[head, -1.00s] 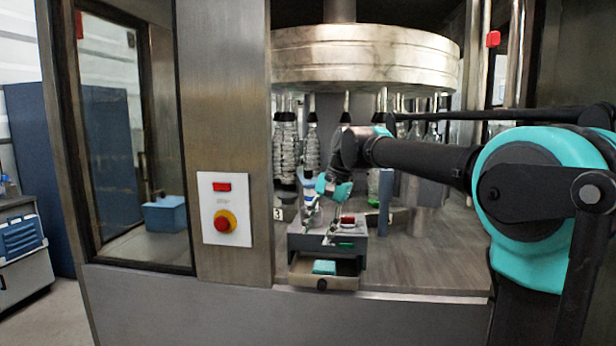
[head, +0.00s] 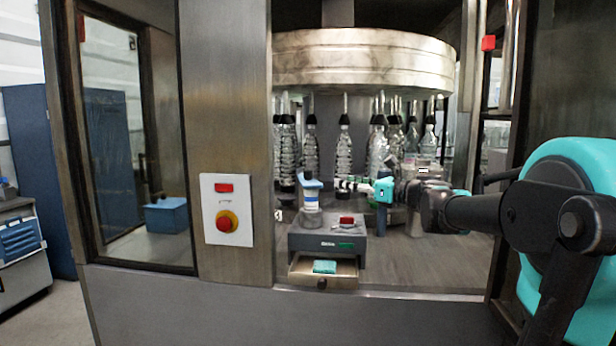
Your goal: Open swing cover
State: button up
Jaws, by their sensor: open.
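The small grey machine (head: 327,239) stands on the bench inside the big steel enclosure. A clear container (head: 312,202) with a blue-and-white band stands on its left top. A blue piece (head: 310,183) sits tilted at the container's top; I cannot tell whether this is the swing cover. My gripper (head: 345,185) is open, with its fingers pointing left, just right of the blue piece and at about its height. I see no clear contact between them. The fingertips are small and hard to separate from the bottles behind.
A drawer (head: 322,281) holding a teal block (head: 325,267) is pulled out at the machine's front. Several clear bottles (head: 343,150) hang behind under a round metal drum (head: 365,60). The bench (head: 420,265) at right is clear.

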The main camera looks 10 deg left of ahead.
aim_at(311, 176)
jog(key=x, duration=1.6)
jog(key=shift+a, duration=0.1)
grip_shut()
